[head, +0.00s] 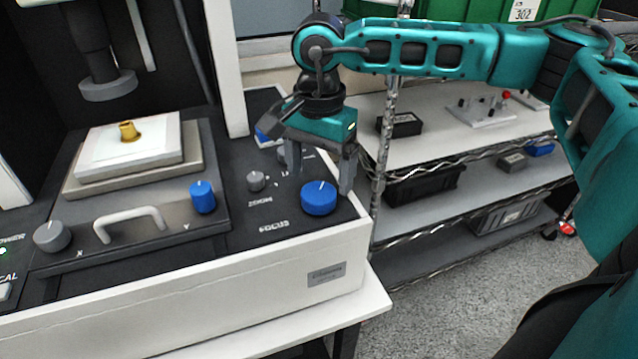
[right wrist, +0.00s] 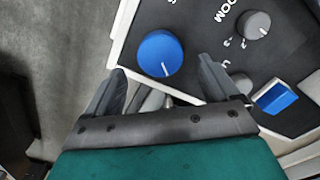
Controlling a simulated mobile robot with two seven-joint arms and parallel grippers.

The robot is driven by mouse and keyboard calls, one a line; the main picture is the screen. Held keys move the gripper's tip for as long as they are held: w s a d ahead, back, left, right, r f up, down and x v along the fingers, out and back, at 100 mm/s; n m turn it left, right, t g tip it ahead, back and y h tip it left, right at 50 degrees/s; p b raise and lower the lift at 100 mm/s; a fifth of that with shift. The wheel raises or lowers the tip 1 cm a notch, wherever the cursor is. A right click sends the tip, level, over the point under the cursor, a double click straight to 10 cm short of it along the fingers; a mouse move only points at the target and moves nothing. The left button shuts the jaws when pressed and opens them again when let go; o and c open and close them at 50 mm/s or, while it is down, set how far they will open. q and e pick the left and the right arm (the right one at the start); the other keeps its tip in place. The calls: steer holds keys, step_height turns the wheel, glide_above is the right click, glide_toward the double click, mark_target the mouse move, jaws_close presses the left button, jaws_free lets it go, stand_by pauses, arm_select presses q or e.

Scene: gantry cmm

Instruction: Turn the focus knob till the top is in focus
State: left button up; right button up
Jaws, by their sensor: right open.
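The blue focus knob (head: 319,198) sits at the right front of the machine's black panel, above the printed word FOCUS. It has a white pointer line. My right gripper (head: 318,190) is open, its fingers pointing down just behind the knob. In the right wrist view the knob (right wrist: 160,54) lies ahead of the two fingertips (right wrist: 162,75), not clearly between them, and I cannot tell whether they touch it. A small brass part (head: 129,131) stands on the white stage plate (head: 100,148) under the dark lens column (head: 108,85). No focus picture shows. My left gripper is not in view.
A grey zoom knob (head: 256,181) is left of the focus knob. A blue knob (head: 202,197), a grey knob (head: 52,236) and a handle (head: 130,222) are on the stage front. A blue switch (right wrist: 275,97) is behind the gripper. A wire shelf (head: 450,215) stands at right.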

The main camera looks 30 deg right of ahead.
mark_target(319, 191)
steer(key=shift+f, duration=1.75)
steer(key=c, duration=1.1)
steer(key=shift+o, duration=0.2)
